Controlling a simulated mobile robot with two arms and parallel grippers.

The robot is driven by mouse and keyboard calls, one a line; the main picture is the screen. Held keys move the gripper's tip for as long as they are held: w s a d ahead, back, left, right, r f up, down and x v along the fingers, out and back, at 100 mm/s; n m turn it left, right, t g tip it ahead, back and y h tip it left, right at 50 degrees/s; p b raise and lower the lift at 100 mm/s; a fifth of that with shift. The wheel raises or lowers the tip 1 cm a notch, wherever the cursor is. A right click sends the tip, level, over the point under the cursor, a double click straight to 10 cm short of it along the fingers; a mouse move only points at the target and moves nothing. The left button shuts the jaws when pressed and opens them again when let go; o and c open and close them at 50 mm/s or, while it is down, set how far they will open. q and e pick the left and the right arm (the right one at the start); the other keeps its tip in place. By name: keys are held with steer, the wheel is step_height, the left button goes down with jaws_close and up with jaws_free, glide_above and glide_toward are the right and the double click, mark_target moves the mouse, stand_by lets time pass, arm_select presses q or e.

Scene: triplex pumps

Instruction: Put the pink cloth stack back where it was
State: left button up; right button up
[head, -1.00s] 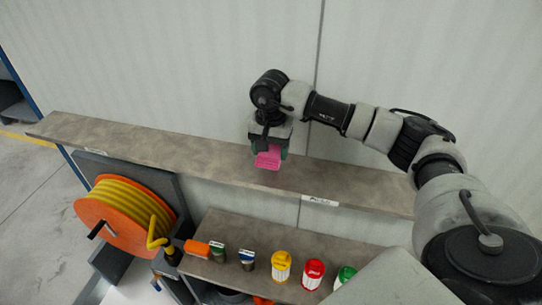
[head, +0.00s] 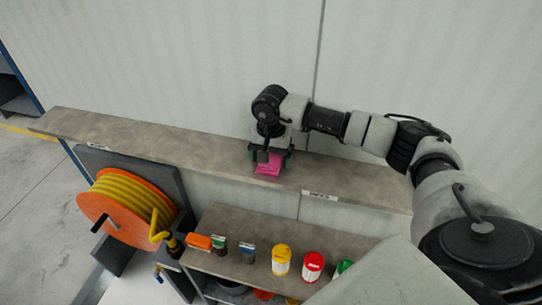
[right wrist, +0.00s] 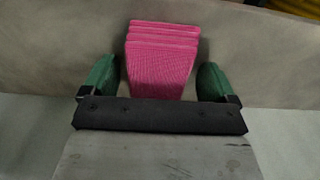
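The pink cloth stack (head: 268,168) lies on the long upper shelf (head: 190,150), near its middle. In the right wrist view the stack (right wrist: 162,60) shows its folded layers and sits between the two green fingertips. My right gripper (head: 270,155) is low over the shelf, around the stack from the wall side. In the right wrist view my right gripper (right wrist: 157,82) looks open, with a narrow gap between each finger and the cloth. My left gripper is not in view.
A lower shelf (head: 225,222) holds an orange item (head: 198,241), small containers, a yellow-lidded jar (head: 281,259) and a red-lidded jar (head: 312,266). An orange hose reel (head: 125,210) stands at the left. The upper shelf is clear on both sides of the stack.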

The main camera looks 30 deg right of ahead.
mark_target(271, 155)
steer(key=shift+r, duration=0.45)
step_height(271, 155, up, 12)
steer(key=b, duration=0.3)
steer(key=shift+f, duration=0.2)
